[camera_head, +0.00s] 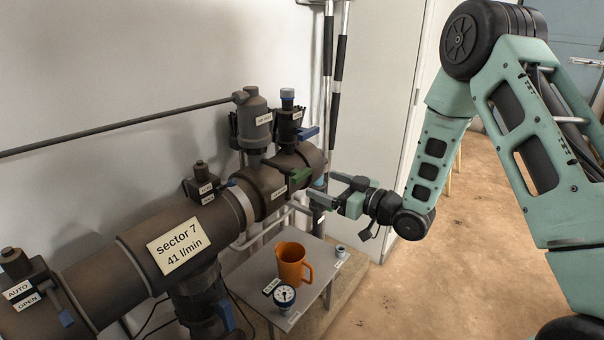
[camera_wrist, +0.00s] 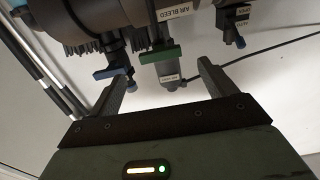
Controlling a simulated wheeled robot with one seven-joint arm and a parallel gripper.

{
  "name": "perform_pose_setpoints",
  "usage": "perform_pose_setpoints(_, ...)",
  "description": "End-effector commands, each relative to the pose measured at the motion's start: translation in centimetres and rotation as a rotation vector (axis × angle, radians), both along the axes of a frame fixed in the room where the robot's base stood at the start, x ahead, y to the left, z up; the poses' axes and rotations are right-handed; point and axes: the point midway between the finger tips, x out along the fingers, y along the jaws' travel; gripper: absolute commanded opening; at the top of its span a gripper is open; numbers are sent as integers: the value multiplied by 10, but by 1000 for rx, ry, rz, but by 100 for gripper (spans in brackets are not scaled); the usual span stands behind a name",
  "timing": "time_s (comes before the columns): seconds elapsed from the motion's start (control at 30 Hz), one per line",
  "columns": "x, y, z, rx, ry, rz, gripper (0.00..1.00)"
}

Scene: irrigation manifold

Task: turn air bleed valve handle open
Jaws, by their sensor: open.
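The pipe carries a label reading AIR BLEED (camera_wrist: 175,12) in the wrist view. Near it is a green handle (camera_wrist: 160,54), set crosswise in the picture; it also shows in the head view (camera_head: 299,176) near the right end of the big pipe. My gripper (camera_head: 322,187) is open and empty beside that end of the pipe, its fingers pointing at it. In the wrist view the fingertips (camera_wrist: 164,72) stand on either side of the green handle.
A blue handle (camera_wrist: 110,72) is close to the left finger in the wrist view. Below the pipe, a small table (camera_head: 318,282) holds an orange jug (camera_head: 292,263) and a gauge (camera_head: 284,297). Striped poles (camera_head: 338,65) stand behind.

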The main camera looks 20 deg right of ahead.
Motion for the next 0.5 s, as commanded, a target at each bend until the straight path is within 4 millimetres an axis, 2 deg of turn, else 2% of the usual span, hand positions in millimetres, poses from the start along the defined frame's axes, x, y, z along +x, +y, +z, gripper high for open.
perform_pose_setpoints(0.1, 20, 16, 1, -1, -1, 3, 84)
perform_pose_setpoints(0.3, 48, 36, 1, 0, 0, 1, 84)
perform_pose_setpoints(0.5, 63, 46, 0, -1, 0, -1, 84)
